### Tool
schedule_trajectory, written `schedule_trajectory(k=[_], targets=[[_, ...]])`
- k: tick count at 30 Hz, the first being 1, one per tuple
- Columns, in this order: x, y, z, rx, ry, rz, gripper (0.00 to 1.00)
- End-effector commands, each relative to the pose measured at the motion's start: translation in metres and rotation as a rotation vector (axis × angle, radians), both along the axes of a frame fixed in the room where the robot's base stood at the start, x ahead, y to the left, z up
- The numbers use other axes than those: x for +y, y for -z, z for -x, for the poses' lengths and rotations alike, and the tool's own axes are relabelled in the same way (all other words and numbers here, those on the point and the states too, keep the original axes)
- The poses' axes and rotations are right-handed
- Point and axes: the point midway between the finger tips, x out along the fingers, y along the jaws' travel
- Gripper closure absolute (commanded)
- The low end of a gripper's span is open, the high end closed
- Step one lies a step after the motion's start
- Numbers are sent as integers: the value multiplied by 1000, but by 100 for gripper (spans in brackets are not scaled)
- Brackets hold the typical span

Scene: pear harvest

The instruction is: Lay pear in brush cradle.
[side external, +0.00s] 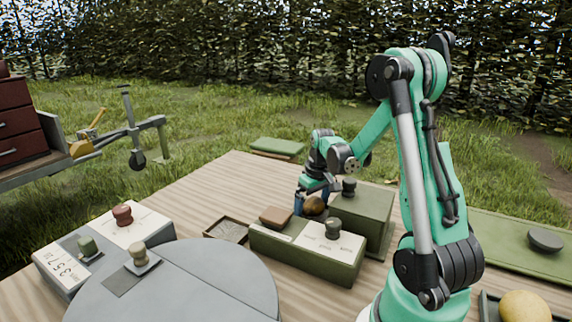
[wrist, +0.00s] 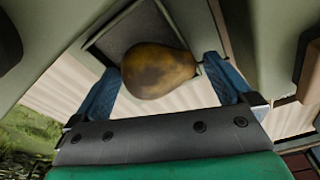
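A brown, mottled pear (side external: 314,206) is at my gripper (side external: 312,193), in the gap between a low green box and a taller one. In the wrist view the pear (wrist: 158,71) lies crosswise between the blue fingers of my gripper (wrist: 165,80), blunt end near the left finger and stem end near the right. Whether both fingers press on it is unclear. Behind it is a dark square pad (wrist: 115,38) with a pale rim, partly hidden by the pear; whether they touch cannot be told. I cannot tell for sure which thing is the brush cradle.
The low green box (side external: 304,259) carries a brown block (side external: 276,217) and a knob (side external: 333,229). The taller box (side external: 371,209) stands behind. A shallow tray (side external: 209,234) is left of them. A round grey table (side external: 185,285) is in front. A yellow fruit (side external: 524,306) lies lower right.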

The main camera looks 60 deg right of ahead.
Motion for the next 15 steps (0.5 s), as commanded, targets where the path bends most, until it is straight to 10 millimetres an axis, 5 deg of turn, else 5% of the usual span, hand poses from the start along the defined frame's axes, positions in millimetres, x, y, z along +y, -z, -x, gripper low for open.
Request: schedule_trajectory(k=[8,15], targets=[[1,-18,2,0,0,0,0],[3,-65,8,0,0,0,0]])
